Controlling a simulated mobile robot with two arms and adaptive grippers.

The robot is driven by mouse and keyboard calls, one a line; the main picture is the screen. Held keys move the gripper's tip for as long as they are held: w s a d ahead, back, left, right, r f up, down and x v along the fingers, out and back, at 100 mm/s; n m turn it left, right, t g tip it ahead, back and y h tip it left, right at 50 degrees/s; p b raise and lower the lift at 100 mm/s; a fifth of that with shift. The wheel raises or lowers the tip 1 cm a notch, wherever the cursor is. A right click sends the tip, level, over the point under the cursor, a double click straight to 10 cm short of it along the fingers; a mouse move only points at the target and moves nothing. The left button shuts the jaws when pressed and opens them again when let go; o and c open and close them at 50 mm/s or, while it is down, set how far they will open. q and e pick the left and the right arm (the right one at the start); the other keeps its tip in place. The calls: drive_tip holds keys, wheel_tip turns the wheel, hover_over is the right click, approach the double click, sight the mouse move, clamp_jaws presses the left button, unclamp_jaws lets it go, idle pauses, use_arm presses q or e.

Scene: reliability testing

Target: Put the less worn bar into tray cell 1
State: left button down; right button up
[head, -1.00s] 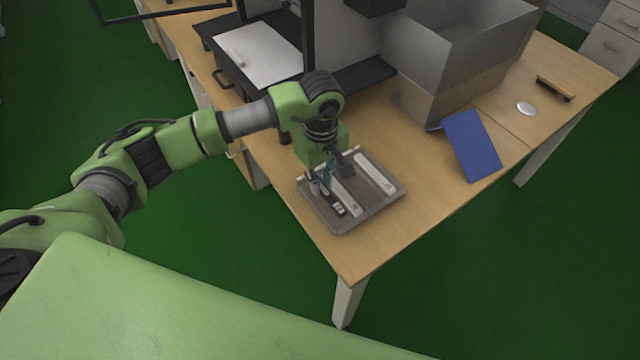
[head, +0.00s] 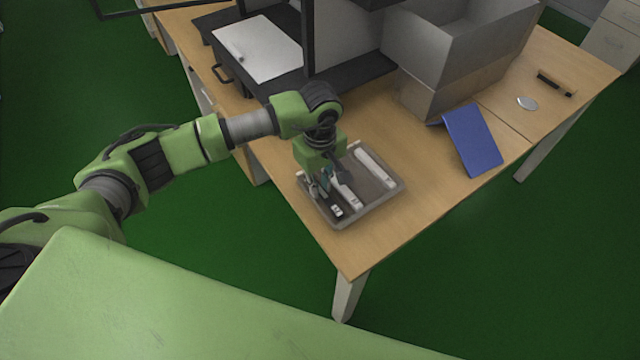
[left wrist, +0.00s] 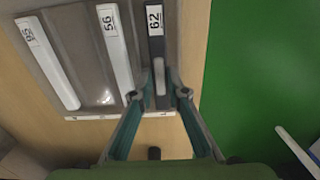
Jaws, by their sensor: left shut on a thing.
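The grey tray (head: 391,196) lies near the table's front corner and holds long, narrow bars side by side. My left gripper (head: 319,187) is over its left side, pointing down. In the left wrist view its fingers (left wrist: 172,93) are shut on the light-tipped end of a dark bar (left wrist: 157,50), whose label reads like 62. I cannot tell whether this bar touches the tray floor. Beside it are a white middle bar (left wrist: 115,50), label like 56, and a white outer bar (left wrist: 50,65), label like 95. Wear and cell numbers are not legible. My right gripper is out of view.
A blue panel (head: 472,140) leans tilted right of the tray. A grey bin (head: 440,50) and a dark box with a white sheet (head: 257,47) stand behind. Wood is clear between tray and panel.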

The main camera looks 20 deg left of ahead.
sight(320, 189)
use_arm(q)
drive_tip(key=c, duration=2)
unclamp_jaws()
drive_tip(key=shift+r, duration=0.15)
drive_tip(key=shift+r+p, duration=0.25)
drive_tip(key=shift+p, duration=0.2)
drive_tip(key=shift+r+p, duration=0.35)
drive_tip(key=shift+p, duration=0.05)
wheel_tip(320, 189, up, 12)
drive_tip(key=b, duration=0.3)
drive_tip(key=shift+f, duration=0.1)
